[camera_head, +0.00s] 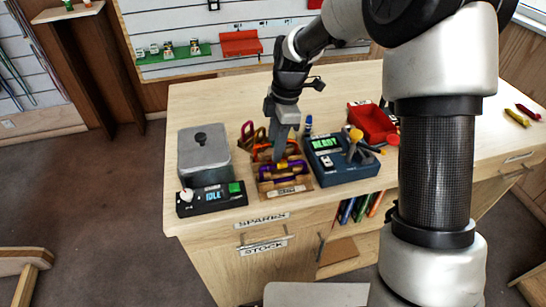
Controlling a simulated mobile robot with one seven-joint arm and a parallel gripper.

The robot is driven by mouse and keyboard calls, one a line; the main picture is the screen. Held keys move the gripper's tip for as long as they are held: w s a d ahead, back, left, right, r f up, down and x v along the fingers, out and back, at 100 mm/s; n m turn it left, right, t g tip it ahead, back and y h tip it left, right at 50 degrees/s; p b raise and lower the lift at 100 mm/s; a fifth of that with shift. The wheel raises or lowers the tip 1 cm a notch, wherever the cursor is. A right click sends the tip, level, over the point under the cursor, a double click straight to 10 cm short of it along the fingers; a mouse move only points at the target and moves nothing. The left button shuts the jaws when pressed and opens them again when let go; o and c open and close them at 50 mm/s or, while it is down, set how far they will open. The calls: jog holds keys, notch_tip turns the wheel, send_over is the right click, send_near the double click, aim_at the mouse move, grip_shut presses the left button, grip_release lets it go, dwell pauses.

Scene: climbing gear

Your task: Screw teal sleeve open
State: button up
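My gripper (281,152) points down at the wooden rack (305,183) on the workbench. Its fingertips are among the coloured carabiner-like pieces, and I cannot tell whether it is open, shut or touching one. A purple piece (268,172) with a yellow part lies across the rack just below the gripper. An orange piece (262,148) and a dark red one (247,134) stand behind and to the left. I cannot make out a teal sleeve; it may be hidden by the gripper or too small to see.
Left of the rack stand a grey lidded box (203,156) and a black device (211,198) reading IDLE. The bench's back left is clear.

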jog(key=shift+w+a+p, duration=0.25)
jog(key=shift+w+p, duration=0.05)
jog(key=shift+w, duration=0.45)
dwell(0.3)
jog(key=shift+r, duration=0.25)
jog(key=shift+r+p, duration=0.95)
jog(key=shift+r, duration=0.25)
jog(key=shift+s+d, duration=0.25)
jog(key=shift+s, duration=0.45)
